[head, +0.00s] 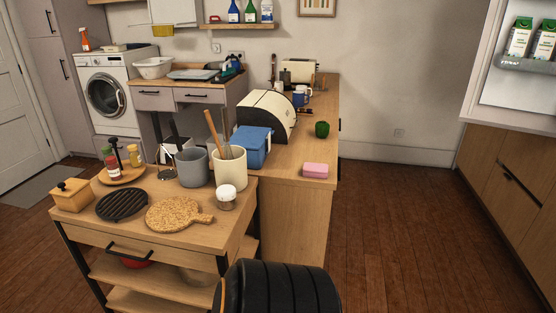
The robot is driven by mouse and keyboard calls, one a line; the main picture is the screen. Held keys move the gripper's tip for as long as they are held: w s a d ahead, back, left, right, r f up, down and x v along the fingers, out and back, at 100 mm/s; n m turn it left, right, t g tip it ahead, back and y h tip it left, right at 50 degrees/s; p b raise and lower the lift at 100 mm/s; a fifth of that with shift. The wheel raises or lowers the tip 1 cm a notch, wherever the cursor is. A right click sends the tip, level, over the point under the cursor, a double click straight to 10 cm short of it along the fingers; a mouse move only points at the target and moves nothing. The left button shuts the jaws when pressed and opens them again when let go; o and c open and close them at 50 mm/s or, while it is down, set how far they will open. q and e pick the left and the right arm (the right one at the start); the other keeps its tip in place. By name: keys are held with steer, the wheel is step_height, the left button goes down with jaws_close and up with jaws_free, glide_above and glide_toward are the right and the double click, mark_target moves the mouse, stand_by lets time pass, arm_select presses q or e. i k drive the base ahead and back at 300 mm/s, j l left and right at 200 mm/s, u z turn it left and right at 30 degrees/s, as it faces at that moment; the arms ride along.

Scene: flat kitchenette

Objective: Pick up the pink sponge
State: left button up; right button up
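The pink sponge (315,170) lies flat on the near right part of the wooden counter (292,186), close to its right edge. Nothing covers it. A dark green object (322,129) sits farther back on the same counter, and a blue box (254,146) stands to the left of the sponge. Neither of my grippers shows in the head view.
A wooden cart (180,238) stands in front, holding a grey pot (192,168), a cream utensil crock (230,170), a cork board (175,214) and a black trivet (122,204). A black ribbed cylinder (285,288) is at the bottom. Floor right of the counter is clear.

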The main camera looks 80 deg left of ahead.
mark_target(315, 170)
steer(key=l+u, duration=0.15)
steer(key=u, duration=2.15)
steer(key=j+z, duration=0.1)
steer(key=z, duration=0.75)
steer(key=u, duration=0.4)
steer(key=i+l+u, duration=0.2)
steer(key=u, duration=0.2)
steer(key=i+l+u, duration=0.25)
steer(key=u, duration=0.15)
steer(key=i+l+u, duration=0.1)
steer(key=l+u, duration=0.3)
steer(key=i+l+u, duration=0.1)
steer(key=l+u, duration=0.3)
